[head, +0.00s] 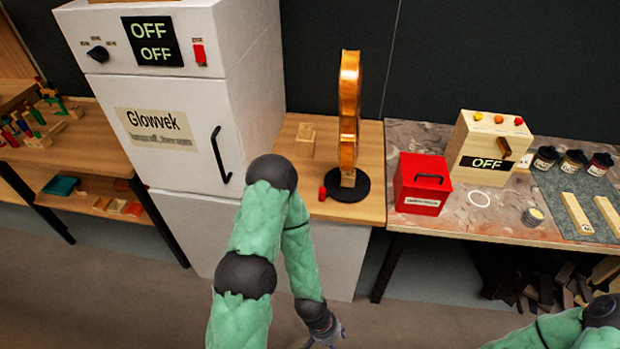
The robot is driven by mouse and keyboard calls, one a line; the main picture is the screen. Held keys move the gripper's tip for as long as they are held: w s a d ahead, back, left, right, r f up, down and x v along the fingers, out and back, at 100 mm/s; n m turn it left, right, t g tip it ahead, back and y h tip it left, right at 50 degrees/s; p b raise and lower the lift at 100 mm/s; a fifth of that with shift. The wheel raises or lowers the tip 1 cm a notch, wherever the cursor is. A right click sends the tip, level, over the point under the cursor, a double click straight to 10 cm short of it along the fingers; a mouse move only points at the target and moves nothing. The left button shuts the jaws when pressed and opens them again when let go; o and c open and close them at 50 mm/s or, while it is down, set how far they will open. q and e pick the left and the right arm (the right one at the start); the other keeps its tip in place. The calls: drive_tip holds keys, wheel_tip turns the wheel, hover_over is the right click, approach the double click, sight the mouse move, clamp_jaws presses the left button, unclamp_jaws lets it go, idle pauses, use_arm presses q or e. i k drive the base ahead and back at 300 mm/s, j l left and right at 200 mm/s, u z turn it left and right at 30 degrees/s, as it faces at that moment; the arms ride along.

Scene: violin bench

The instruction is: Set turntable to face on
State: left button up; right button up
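An orange-brown violin body (348,110) stands upright on a round black turntable (345,190) on the wooden bench. It is seen edge-on from here, as a narrow shape with its broad face turned away from the view. A small red piece (322,193) sits at the turntable's left edge. My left gripper (328,342) is low in front of the bench, cut by the bottom edge of the picture, so its fingers cannot be read. My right arm shows only at the bottom right corner, and its gripper is out of view.
A white Glowvek cabinet (170,125) reading OFF stands left of the turntable. A small wooden block (305,140) lies behind it. A red box (422,183) and a wooden box with an OFF display (490,148) stand to the right, with jars (572,163) beyond.

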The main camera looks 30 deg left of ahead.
sight(347, 180)
drive_tip(key=u, duration=0.9)
